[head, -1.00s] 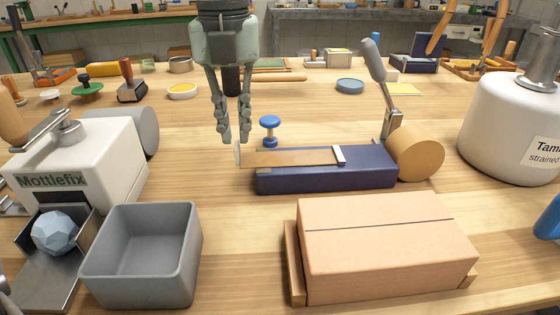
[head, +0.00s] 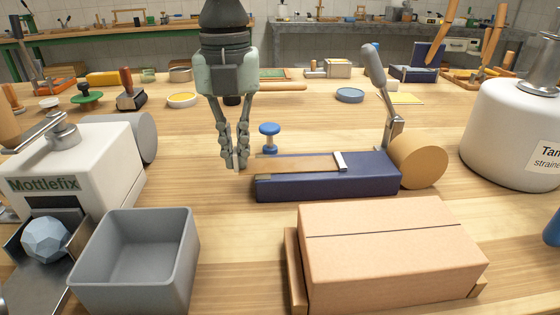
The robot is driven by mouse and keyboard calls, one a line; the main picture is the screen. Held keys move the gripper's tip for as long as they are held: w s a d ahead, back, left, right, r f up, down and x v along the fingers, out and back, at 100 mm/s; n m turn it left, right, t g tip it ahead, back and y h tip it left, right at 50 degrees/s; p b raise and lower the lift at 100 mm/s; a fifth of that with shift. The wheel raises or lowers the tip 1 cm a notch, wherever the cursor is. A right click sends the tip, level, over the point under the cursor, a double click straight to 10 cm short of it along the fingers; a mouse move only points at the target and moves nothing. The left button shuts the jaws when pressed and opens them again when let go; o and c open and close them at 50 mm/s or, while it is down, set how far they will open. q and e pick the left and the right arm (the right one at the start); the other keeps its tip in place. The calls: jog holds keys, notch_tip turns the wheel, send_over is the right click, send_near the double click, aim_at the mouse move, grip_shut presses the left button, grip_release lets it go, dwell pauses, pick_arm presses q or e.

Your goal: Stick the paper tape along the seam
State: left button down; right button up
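A long dark blue dispenser (head: 330,184) lies on the bench with a brown strip of paper tape (head: 295,164) along its top. A small white crossbar (head: 341,162) lies over the tape's right part. A thin white tab (head: 236,160) stands at the tape's left end. My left gripper (head: 236,165) points down there, its fingertips slightly apart on either side of the tab; whether they touch it is unclear. A tan cardboard box (head: 390,255) with a dark seam (head: 380,229) along its top stands in front. My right gripper is not in view.
A tan roll (head: 418,161) and an upright grey-handled lever (head: 376,75) are at the dispenser's right end. A blue knob (head: 269,135) stands behind it. A grey bin (head: 140,260), the Mottlefix machine (head: 70,165) and a white tank (head: 515,130) flank the area.

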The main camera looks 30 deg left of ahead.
pick_arm(q)
jog(key=shift+r+p, duration=2.2)
jog(key=shift+r, duration=1.85)
